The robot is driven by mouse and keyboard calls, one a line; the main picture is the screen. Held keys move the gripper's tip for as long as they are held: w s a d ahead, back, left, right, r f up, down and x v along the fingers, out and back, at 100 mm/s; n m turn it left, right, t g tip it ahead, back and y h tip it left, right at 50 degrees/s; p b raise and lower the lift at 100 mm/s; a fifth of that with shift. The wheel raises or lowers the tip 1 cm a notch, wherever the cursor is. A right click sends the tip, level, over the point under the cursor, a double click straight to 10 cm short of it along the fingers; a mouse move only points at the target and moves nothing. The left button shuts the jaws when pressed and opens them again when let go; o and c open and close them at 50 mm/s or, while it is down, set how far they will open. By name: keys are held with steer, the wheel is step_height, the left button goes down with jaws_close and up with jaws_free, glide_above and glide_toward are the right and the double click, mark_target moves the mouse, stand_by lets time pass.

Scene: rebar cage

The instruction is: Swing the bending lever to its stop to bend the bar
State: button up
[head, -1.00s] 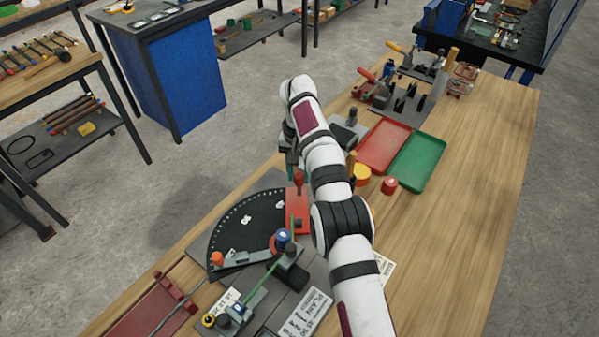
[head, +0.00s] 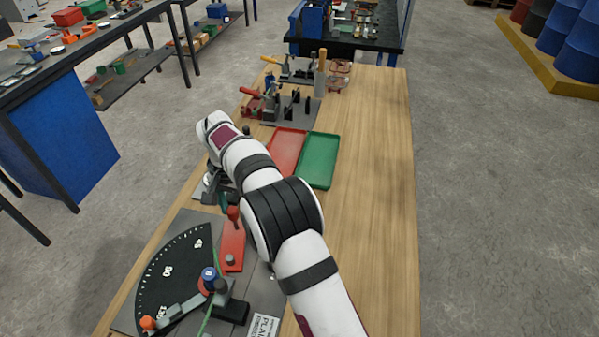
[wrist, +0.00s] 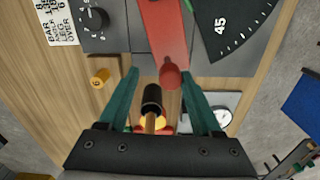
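The bending lever is a red flat arm (head: 231,250) with an upright red grip (head: 233,213), lying beside the 45 end of the black angle dial (head: 172,272). A green bar (head: 206,322) runs by the blue-topped pin (head: 209,274). In the wrist view, my gripper (wrist: 162,73) has its two green fingers spread wide. The red grip (wrist: 170,76) shows between the fingertips, closer to the right finger, with no visible contact; its depth is unclear. The red lever (wrist: 163,32) extends beyond it. In the head view, my wrist partly hides the gripper.
A grey arm with an orange knob (head: 148,322) lies across the dial's near side. Red (head: 286,150) and green (head: 318,160) trays lie beyond my arm. A black-and-amber cylinder (wrist: 152,100) shows between the fingers. The bench's right side (head: 375,200) is clear.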

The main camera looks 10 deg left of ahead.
steer(key=d+r+m, duration=0.2)
steer(key=d+r, duration=0.1)
steer(key=r, duration=1.3)
steer(key=s+d+r, duration=0.2)
steer(key=d, duration=0.5)
steer(key=s+d+r, duration=0.2)
steer(key=d, duration=0.4)
steer(key=shift+s+d+m, duration=0.3)
steer(key=shift+d, duration=0.1)
